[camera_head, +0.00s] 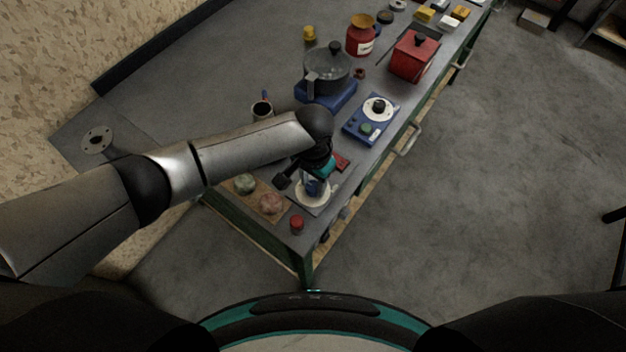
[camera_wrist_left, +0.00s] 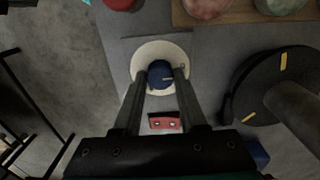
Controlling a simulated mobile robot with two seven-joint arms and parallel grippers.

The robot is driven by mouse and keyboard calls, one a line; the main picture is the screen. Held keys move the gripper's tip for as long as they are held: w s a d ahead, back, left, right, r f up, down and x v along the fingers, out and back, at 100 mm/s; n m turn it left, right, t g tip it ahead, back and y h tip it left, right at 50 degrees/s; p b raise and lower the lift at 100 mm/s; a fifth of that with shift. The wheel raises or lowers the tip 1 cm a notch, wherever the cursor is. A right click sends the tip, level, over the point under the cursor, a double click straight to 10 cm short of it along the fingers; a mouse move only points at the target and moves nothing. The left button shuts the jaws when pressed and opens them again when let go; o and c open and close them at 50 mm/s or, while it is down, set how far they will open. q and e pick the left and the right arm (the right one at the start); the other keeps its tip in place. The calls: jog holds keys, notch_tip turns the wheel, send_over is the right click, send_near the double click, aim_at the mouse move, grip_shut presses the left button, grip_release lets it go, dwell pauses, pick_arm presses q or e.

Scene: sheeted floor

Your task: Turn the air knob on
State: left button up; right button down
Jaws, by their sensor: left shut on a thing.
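The air knob is a small blue knob (camera_head: 313,189) on a round white dial (camera_head: 299,196), set on a grey plate near the near end of the workbench. In the left wrist view the blue knob (camera_wrist_left: 160,73) sits at the middle of the white dial (camera_wrist_left: 143,58), with a pale pointer line on it. My left gripper (camera_head: 316,180) reaches down from above with its fingers on either side of the knob, shut on it; the fingers also show in the left wrist view (camera_wrist_left: 161,76). My right gripper is in neither view.
A red piece (camera_head: 341,162) lies close beside the dial. A board with two round stones (camera_head: 270,203) and a red cap (camera_head: 297,222) are nearby. A blue box with a white dial (camera_head: 378,108), a pot (camera_head: 327,68) and a dark mug (camera_head: 262,109) stand farther along the bench.

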pick_arm(q)
grip_shut()
